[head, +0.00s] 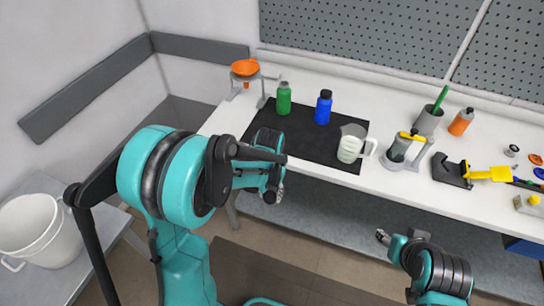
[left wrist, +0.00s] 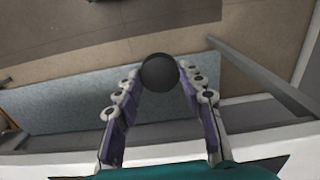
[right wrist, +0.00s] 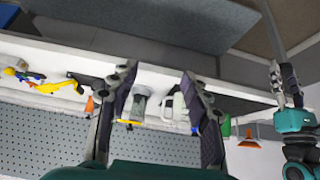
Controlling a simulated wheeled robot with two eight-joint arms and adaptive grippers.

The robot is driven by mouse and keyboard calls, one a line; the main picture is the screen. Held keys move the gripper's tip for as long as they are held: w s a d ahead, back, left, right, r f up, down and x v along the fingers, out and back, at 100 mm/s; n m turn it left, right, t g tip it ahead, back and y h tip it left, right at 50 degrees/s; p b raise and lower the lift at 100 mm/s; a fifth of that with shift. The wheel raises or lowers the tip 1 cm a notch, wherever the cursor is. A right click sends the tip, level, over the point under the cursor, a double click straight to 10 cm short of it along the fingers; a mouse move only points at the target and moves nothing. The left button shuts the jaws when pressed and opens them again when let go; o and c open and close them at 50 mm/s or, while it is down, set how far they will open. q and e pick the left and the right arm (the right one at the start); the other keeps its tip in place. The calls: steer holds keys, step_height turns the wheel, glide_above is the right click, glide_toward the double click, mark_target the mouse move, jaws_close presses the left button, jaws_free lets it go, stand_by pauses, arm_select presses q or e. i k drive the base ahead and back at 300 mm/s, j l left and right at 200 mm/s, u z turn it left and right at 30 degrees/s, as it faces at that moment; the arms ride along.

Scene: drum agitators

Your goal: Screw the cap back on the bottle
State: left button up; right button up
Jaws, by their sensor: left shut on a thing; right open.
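My left gripper (head: 276,194) is in front of the bench's front edge, low beside the black mat. In the left wrist view it is shut on a dark round cap (left wrist: 160,73), held between the fingertips. A green bottle (head: 284,101) stands upright on the mat, with a greyish top. My left gripper is apart from both bottles. My right gripper (head: 383,237) is open and empty, in front of the bench and below its top.
The black mat (head: 262,121) also bears a clear jug (head: 351,143). An orange funnel on a stand (head: 245,69) is at the back left. To the right are a grey holder (head: 404,147), a pen cup (head: 428,121), an orange bottle (head: 461,122) and a yellow-handled tool (head: 487,174).

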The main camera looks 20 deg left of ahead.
mark_target(284, 91)
steer(key=u, duration=1.25)
steer(key=i+l+u, duration=0.1)
steer(key=u, duration=0.25)
steer(key=i+l, duration=0.3)
steer(key=i, duration=0.1)
